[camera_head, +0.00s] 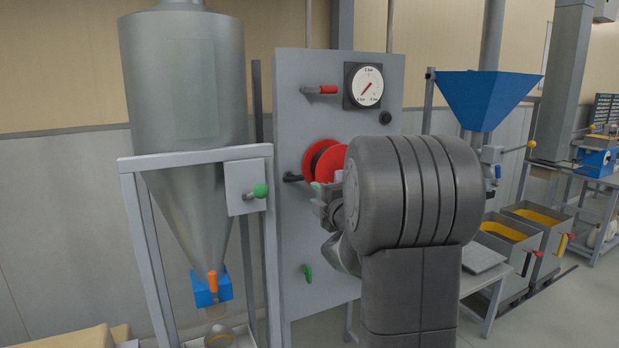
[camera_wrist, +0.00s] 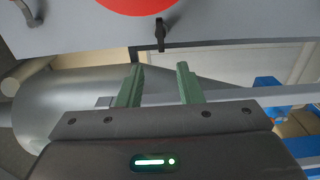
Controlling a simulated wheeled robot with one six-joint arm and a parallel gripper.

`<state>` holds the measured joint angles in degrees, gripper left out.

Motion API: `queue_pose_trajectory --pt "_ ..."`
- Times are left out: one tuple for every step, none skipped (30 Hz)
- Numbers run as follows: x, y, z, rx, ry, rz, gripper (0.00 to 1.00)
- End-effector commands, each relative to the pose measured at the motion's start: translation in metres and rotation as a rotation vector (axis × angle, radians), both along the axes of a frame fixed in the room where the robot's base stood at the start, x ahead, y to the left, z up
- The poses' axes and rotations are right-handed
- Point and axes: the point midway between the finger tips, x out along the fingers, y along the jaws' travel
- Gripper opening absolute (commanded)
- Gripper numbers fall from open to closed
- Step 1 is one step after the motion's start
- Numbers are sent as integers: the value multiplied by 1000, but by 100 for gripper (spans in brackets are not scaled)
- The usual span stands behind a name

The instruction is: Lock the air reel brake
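The red air reel (camera_head: 318,158) is mounted on the grey panel, partly hidden behind my arm. A small black lever (camera_head: 292,178), likely its brake, sticks out at the reel's lower left, by the panel's left edge. In the wrist view the reel (camera_wrist: 137,4) shows at the top edge, and the black lever (camera_wrist: 161,33) lies just beyond the fingertips, roughly in line with the gap. My gripper (camera_wrist: 159,68) is open, with two green fingers apart and nothing between them. In the head view my gripper (camera_head: 318,191) is close to the lever's right; contact cannot be told.
The panel (camera_head: 290,90) also carries a red-handled lever (camera_head: 322,90), a gauge (camera_head: 366,86) and a green-handled valve (camera_head: 306,272). A silo (camera_head: 185,80) stands left in a frame, with a green-knobbed box (camera_head: 246,188). A blue hopper (camera_head: 485,98) stands right.

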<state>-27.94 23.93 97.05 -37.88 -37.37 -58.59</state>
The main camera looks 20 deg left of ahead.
Motion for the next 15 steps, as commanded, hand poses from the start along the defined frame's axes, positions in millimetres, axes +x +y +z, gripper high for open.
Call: queue_pose_trajectory --pt "3 4 0 0 1 1 33" --pt "6 7 0 1 2 0 33" --pt "10 11 0 1 3 -1 33" --pt "13 15 0 2 4 -1 33" --pt "16 19 0 3 3 -1 33" --pt "22 25 0 1 4 -1 33" --pt "26 30 1 0 4 -1 33" --pt "30 34 0 0 5 -1 33" --pt "35 40 0 2 4 -2 33" --pt "39 45 0 1 4 -2 33" --pt "43 49 1 2 4 -3 33" --pt "48 55 1 2 5 -3 33" --pt "52 60 0 1 6 -3 33" --pt "56 64 1 1 4 -3 33" --pt "60 69 0 2 5 -3 33"
